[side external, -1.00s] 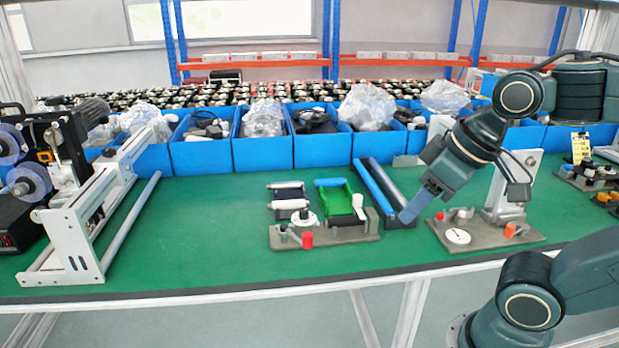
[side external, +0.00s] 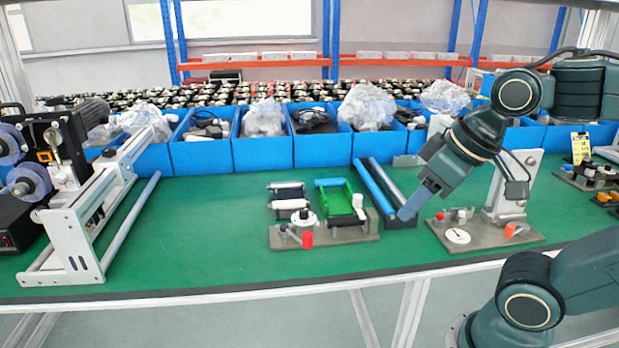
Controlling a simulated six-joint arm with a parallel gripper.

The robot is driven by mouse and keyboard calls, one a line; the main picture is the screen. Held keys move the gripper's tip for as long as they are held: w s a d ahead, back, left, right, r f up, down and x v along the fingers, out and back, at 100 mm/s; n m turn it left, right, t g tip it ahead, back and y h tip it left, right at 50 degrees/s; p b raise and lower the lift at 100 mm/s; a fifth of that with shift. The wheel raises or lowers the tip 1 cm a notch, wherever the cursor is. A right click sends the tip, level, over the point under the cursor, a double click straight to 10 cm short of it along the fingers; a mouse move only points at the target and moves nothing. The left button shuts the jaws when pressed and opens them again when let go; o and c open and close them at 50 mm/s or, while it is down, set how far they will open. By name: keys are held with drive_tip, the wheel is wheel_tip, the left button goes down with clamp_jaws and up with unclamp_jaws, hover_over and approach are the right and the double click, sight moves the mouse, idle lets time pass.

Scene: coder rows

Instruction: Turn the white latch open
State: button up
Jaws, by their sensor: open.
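A small upright white piece, seemingly the white latch (side external: 357,202), stands at the right of a grey fixture plate (side external: 345,234). It is too small to tell how far it is turned. A white round part (side external: 304,217) and a red knob (side external: 307,240) sit at the plate's left. My gripper (side external: 404,215) points down and left, to the right of the white piece and apart from it in the picture. It is open, with nothing seen in it. Its tips overlap the end of a dark tray (side external: 402,224), and I cannot tell whether they touch it.
A green tray (side external: 336,199) and a dark roller tray (side external: 288,194) lie behind the plate. A second fixture (side external: 480,238) stands to the right. Blue bins (side external: 262,153) line the back. Green mat (side external: 190,240) is clear at left.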

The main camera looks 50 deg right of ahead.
drive_tip(key=w+d+r+m+g, duration=0.2)
drive_tip(key=w+d+r+m, duration=0.15)
drive_tip(key=w, duration=0.45)
drive_tip(key=m+g, duration=0.4)
drive_tip(key=m, duration=0.4)
hover_over(358, 196)
wheel_tip(358, 196, down, 10)
drive_tip(key=shift+f, duration=0.15)
wheel_tip(358, 196, down, 14)
drive_tip(key=shift+r, duration=0.2)
